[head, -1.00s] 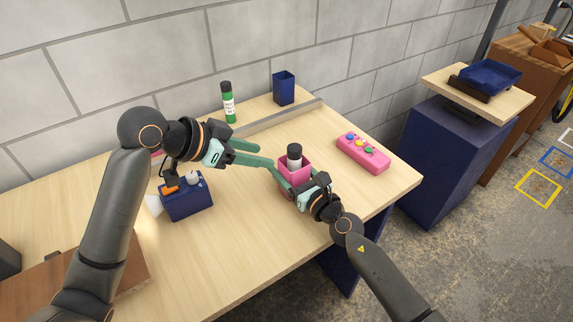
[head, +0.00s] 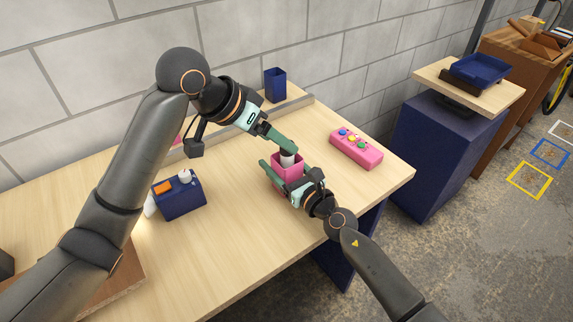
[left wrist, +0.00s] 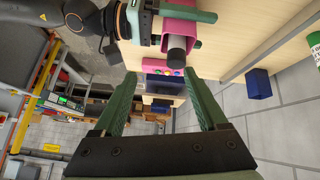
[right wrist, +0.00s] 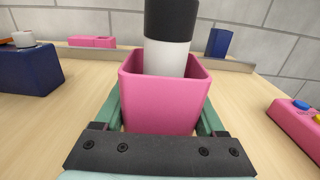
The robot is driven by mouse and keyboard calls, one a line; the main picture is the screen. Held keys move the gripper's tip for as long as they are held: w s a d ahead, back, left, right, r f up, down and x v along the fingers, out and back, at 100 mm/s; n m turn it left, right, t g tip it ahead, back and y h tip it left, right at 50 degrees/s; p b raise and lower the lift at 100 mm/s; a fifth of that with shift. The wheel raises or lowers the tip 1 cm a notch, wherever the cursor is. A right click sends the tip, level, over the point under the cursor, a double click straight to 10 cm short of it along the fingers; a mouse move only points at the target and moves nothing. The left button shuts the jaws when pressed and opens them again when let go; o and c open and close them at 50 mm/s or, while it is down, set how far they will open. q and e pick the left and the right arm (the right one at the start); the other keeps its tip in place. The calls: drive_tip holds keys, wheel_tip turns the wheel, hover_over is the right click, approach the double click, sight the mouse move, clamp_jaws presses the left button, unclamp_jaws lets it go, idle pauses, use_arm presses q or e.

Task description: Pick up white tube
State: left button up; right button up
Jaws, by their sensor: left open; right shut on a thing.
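The white tube (right wrist: 167,58) with a black cap stands upright in a pink square cup (right wrist: 165,103). In the head view its upper end (head: 287,159) is partly hidden by my left gripper. My right gripper (right wrist: 160,118) is shut on the cup, a finger on either side. My left gripper (left wrist: 158,76) is open and empty. In the head view one of its fingers reaches over the top of the tube. In the left wrist view the capped tube (left wrist: 178,46) lies beyond the right fingertip, not between the fingers.
A dark blue box (head: 181,203) with small items stands left on the wooden table (head: 240,235). A pink box with coloured buttons (head: 357,156) lies right. A dark blue cup (head: 275,90) stands at the back. A green bottle (left wrist: 316,46) shows at the left wrist view's edge.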

sight(286, 159)
use_arm(q)
wheel_tip(286, 159, up, 5)
drive_tip(key=d+n+y, duration=0.1)
drive_tip(key=n+y, duration=0.3)
drive_tip(key=y, duration=0.1)
drive_tip(key=x, duration=1.2)
drive_tip(key=shift+w, duration=0.35)
clamp_jaws()
idle(0.6)
